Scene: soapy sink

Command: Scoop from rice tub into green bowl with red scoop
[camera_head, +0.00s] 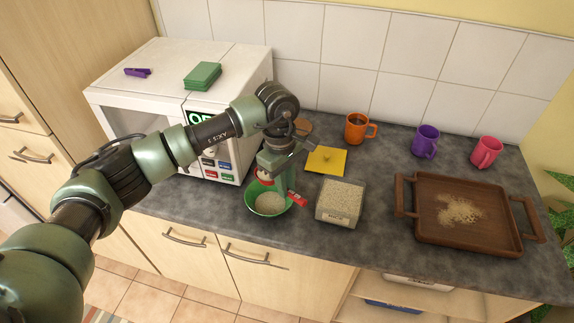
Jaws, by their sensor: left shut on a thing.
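My left gripper (277,180) points down above the green bowl (250,206) and is shut on the red scoop (298,199). Red parts of the scoop show on both sides of the gripper, over the bowl's rim; its middle is hidden by my gripper. Whether the scoop holds rice is unclear. Pale rice lies in the bottom of the bowl. The clear rice tub (339,217) stands right of the bowl, is full of rice and has a label on its front. My right gripper is out of view.
A brown wooden tray (425,232) with spilled grains stands right of the tub. A yellow cloth or card (336,165) lies behind the tub. Orange (356,128), purple (425,141) and pink (485,152) mugs stand along the back. A white appliance (170,72) stands at left.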

